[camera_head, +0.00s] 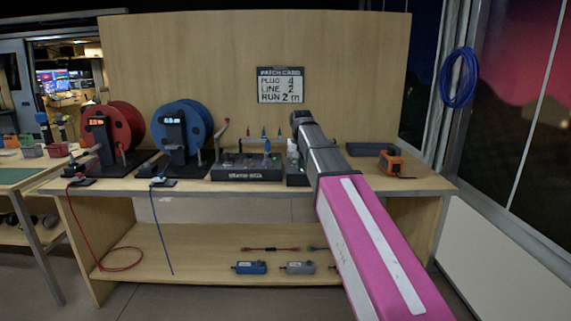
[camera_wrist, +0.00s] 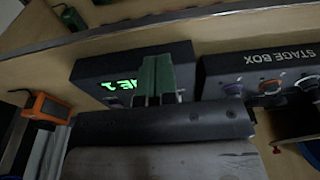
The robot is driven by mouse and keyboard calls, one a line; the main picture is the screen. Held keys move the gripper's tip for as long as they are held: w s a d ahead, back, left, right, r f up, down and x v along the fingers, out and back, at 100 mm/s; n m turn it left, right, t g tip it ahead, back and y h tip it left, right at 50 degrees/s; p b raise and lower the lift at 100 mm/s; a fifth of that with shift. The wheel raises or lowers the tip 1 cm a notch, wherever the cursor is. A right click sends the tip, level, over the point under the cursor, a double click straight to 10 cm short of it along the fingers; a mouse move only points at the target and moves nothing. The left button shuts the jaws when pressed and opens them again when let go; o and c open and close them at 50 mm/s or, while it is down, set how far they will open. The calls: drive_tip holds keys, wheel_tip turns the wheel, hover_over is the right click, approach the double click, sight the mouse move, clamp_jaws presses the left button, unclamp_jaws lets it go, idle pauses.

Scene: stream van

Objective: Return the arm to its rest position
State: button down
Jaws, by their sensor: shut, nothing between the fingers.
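My arm (camera_head: 370,240) reaches from the lower right of the head view over the workbench (camera_head: 445,184). Its pink link leads to a dark grey forearm and wrist that end in front of the back panel. My gripper (camera_wrist: 158,62) shows in the wrist view with its fingers together and nothing between them. The fingertips overlap a black box with a green lit display (camera_wrist: 122,84), partly hiding its text. I cannot tell whether they touch it. In the head view the arm hides the gripper's fingers and part of that box.
The stage box (camera_head: 248,172) stands left of my arm, with the red reel (camera_head: 125,122) and blue reel (camera_head: 190,125) farther left. An orange tool (camera_head: 392,163) lies right of it. The patch card (camera_head: 281,85) hangs on the back panel (camera_head: 200,50). Boxes lie on the lower shelf (camera_head: 190,255).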

drive_tip(key=s+d+f, duration=0.4)
drive_tip(key=s+f, duration=0.3)
drive_tip(key=f, duration=0.5)
drive_tip(key=s+d+f+g, duration=0.1)
drive_tip(key=s+d+f, duration=0.4)
drive_tip(key=s+f, duration=0.3)
drive_tip(key=s+d+f, duration=0.4)
drive_tip(key=s+f, duration=0.3)
drive_tip(key=f, duration=0.9)
drive_tip(key=shift+s+d+f+g, duration=0.15)
drive_tip(key=shift+d+f+g, duration=0.15)
drive_tip(key=shift+f, duration=0.05)
